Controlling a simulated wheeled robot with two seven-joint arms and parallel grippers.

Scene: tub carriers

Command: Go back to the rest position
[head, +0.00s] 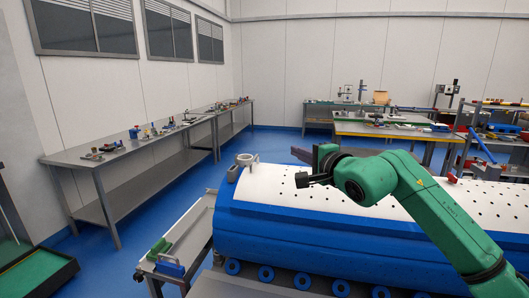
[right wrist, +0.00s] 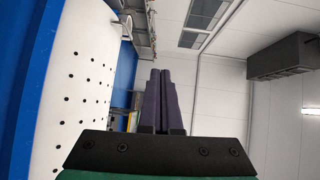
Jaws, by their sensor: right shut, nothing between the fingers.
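My right gripper (head: 294,151) reaches in on my green right arm and hangs above the white perforated top (head: 270,184) of a large blue machine body (head: 300,235). In the right wrist view its two dark fingers (right wrist: 160,72) lie side by side, closed, with nothing between them. The gripper is apart from the surface below. My left gripper and left arm are not in view.
A narrow metal bench (head: 190,235) with green and blue parts stands at left. Long workbenches (head: 125,158) line the left wall. A yellow-edged table (head: 385,131) and shelves stand behind. Blue floor is clear between.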

